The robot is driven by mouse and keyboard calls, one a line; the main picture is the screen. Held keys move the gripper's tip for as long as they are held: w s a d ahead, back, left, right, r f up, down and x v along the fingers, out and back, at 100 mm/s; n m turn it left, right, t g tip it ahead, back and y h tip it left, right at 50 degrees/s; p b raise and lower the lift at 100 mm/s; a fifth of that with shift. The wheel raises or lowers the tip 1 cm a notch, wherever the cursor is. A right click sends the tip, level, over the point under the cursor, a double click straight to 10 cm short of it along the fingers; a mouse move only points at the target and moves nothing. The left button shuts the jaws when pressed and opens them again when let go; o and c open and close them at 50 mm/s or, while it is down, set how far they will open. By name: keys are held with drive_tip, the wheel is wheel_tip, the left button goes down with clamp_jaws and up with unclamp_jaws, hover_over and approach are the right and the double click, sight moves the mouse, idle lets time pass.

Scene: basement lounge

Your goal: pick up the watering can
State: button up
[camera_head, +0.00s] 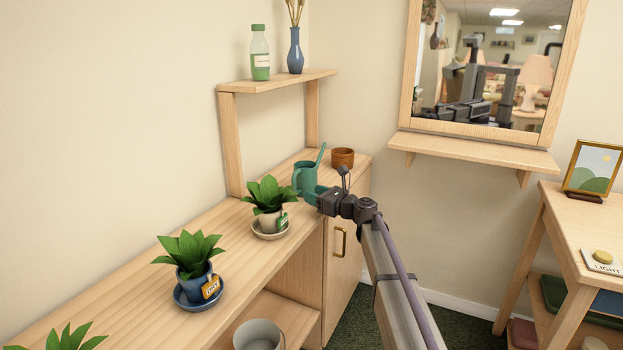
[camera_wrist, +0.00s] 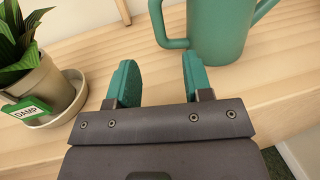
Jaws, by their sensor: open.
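The teal watering can (camera_head: 304,177) stands upright on the wooden shelf top, near its right end. In the wrist view the can (camera_wrist: 218,30) is at the top right, with its looped handle (camera_wrist: 171,28) facing left and part of its spout at the upper right; its top is cut off. My gripper (camera_wrist: 158,78) is open and empty, its two teal fingers pointing toward the can. The right finger is close below the can's base; I cannot tell if they touch. In the head view my gripper (camera_head: 313,193) overlaps the can's lower part.
A potted plant with a "DAMP" tag (camera_wrist: 28,110) stands on a saucer just left of my gripper. Another plant in a blue pot (camera_head: 192,285) is nearer. A brown pot (camera_head: 343,158) stands behind the can. A raised shelf (camera_head: 280,82) holds a bottle and vase.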

sight(294, 188)
drive_tip(key=x, duration=0.9)
drive_tip(key=shift+f, duration=0.2)
clamp_jaws()
